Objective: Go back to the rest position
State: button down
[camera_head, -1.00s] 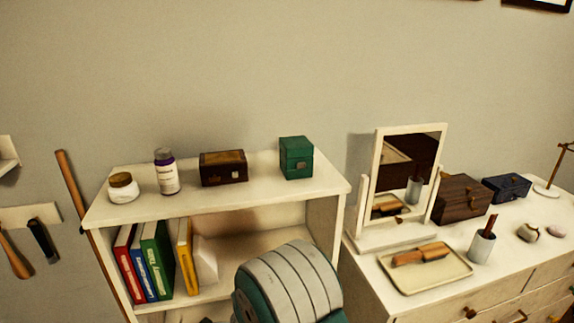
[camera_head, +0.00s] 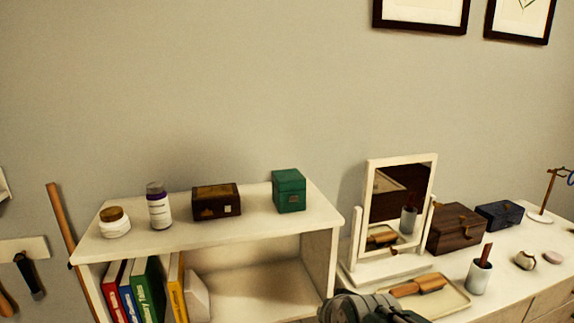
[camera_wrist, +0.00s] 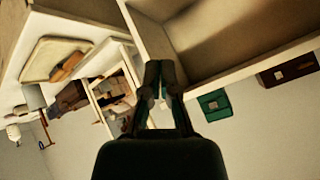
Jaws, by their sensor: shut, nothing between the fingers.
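My gripper (camera_wrist: 160,72) shows in the wrist view with its fingers together and nothing between them. It points toward the white bookshelf (camera_wrist: 195,85), whose edge lies just behind the fingertips in the picture; I cannot tell the gap. In the head view part of my arm shows at the bottom, in front of the shelf's right side and the dresser tray; the fingers cannot be made out there. The bookshelf (camera_head: 255,230) bears a white jar (camera_head: 115,222), a bottle (camera_head: 159,205), a brown box (camera_head: 216,202) and a green box (camera_head: 289,190).
Right of the shelf, a white dresser (camera_head: 520,290) bears a mirror (camera_head: 399,205), a tray (camera_head: 455,301) with a brush, a cup (camera_head: 479,276), a wooden box (camera_head: 455,230) and a blue box (camera_head: 500,215). Books (camera_head: 150,285) stand in the shelf. Tools hang at left.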

jog(key=s+d+r+n+g+h, duration=0.1)
jog(key=s+d, duration=0.3)
jog(key=s, duration=0.4)
jog(key=s+d+n+g+h, duration=0.1)
jog(key=s+d, duration=0.3)
jog(key=s, duration=0.4)
jog(key=shift+d+r+n+g, duration=0.15)
jog(key=shift+r+n+g, duration=0.25)
jog(key=shift+n+g, duration=0.4)
